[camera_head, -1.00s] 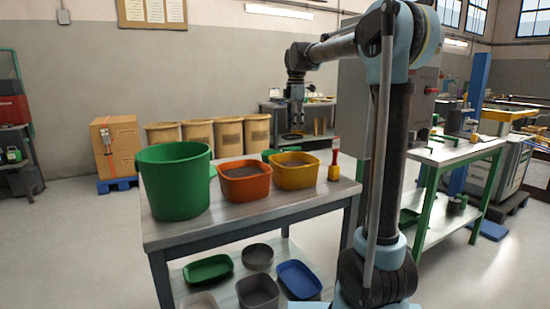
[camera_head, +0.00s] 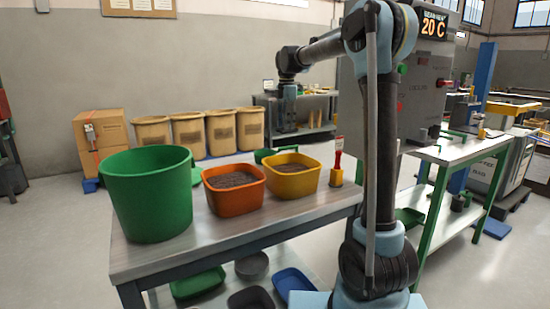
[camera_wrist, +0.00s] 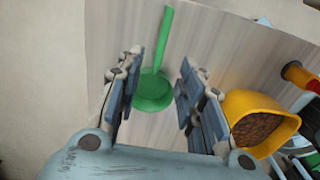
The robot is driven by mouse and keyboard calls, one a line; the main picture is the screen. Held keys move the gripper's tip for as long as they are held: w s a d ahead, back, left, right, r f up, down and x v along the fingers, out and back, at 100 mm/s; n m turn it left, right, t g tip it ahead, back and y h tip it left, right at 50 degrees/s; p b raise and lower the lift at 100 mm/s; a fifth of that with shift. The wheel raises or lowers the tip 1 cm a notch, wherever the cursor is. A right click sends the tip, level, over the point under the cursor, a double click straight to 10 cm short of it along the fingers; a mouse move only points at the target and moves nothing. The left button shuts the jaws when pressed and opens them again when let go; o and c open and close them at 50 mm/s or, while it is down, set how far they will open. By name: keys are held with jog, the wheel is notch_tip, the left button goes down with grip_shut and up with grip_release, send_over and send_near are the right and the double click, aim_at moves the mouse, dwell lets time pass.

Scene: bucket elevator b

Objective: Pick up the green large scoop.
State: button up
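The green large scoop (camera_wrist: 153,92) lies on the table in the wrist view, its round bowl towards me and its straight handle pointing up the picture. In the head view, a green piece (camera_head: 264,155) that looks like it shows behind the yellow tub, mostly hidden. My gripper (camera_wrist: 160,82) is open and empty, with one finger on either side of the scoop in the picture. It appears to be above the scoop, apart from it. In the head view my gripper (camera_head: 287,118) hangs down beyond the yellow tub; its fingers are too small to judge.
A tall green bucket (camera_head: 150,200), an orange tub (camera_head: 236,200) and a yellow tub (camera_head: 292,184) stand on the table (camera_head: 215,236). The tubs hold dark material. A red-handled tool in a yellow holder (camera_head: 337,172) stands right of them. The yellow tub also shows close right of my gripper (camera_wrist: 236,108).

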send_over(283, 150)
jog(key=w, duration=0.2)
jog(key=f, duration=0.7)
jog(key=shift+s+d+f, duration=0.15)
jog(key=shift+s+d, duration=0.05)
jog(key=shift+d, duration=0.15)
jog(key=shift+s+a+f, duration=0.1)
jog(key=shift+f, duration=0.8)
jog(key=shift+s+a+f, duration=0.15)
jog(key=shift+f, duration=0.75)
jog(key=shift+s+a+f, duration=0.1)
jog(key=shift+f, duration=0.8)
jog(key=shift+c, duration=0.2)
grip_shut()
